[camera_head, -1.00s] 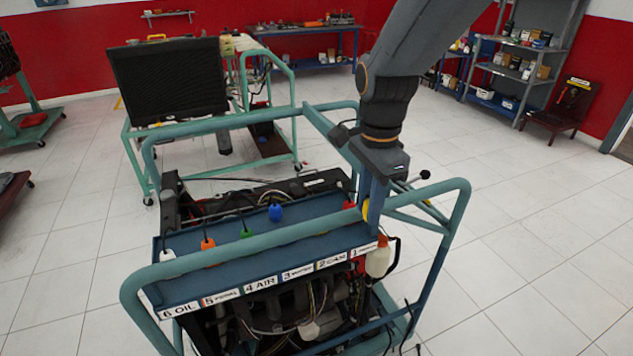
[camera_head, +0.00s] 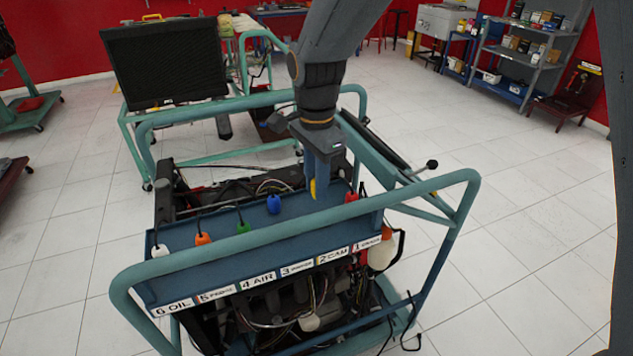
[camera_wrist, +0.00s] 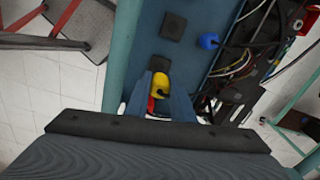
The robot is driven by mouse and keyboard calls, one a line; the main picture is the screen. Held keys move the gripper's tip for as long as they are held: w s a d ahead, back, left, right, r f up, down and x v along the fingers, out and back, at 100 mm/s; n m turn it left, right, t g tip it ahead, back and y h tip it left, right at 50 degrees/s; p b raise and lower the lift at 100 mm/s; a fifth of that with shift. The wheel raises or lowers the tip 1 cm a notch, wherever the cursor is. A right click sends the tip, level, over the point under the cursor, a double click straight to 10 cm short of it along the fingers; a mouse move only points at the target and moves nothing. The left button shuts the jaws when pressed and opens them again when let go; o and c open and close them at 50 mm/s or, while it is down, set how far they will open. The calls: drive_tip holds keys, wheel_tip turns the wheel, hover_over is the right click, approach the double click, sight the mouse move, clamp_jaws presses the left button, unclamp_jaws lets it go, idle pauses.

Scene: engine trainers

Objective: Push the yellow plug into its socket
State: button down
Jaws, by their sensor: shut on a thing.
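The yellow plug (camera_head: 313,188) is between the fingers of my gripper (camera_head: 320,186), above the blue panel (camera_head: 215,262) of the engine trainer. In the wrist view the yellow plug (camera_wrist: 162,82) sits between the two blue fingertips (camera_wrist: 161,97), which are shut on it. A dark square pad (camera_wrist: 160,64) on the panel lies just beyond the plug, and another (camera_wrist: 172,27) farther along. I cannot tell which is the yellow plug's socket, or whether the plug touches the panel. The plug's lower end is hidden.
A blue plug (camera_head: 273,204) is left of my gripper and a red plug (camera_head: 351,196) right of it. Green (camera_head: 243,227), orange (camera_head: 203,238) and white (camera_head: 160,250) plugs stand farther left. A green tube frame (camera_head: 440,187) surrounds the panel.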

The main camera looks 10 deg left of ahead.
drive_tip(key=shift+d+f, duration=0.1)
drive_tip(key=shift+f, duration=0.1)
drive_tip(key=shift+f+b, duration=2.55)
drive_tip(key=shift+f, duration=0.2)
drive_tip(key=shift+p, duration=1.15)
drive_tip(key=shift+f, duration=0.6)
idle(0.6)
drive_tip(key=c, duration=1.5)
unclamp_jaws()
drive_tip(key=shift+o, duration=0.2)
drive_tip(key=shift+r, duration=0.1)
drive_tip(key=shift+r+b, duration=0.95)
drive_tip(key=shift+r, duration=2.9)
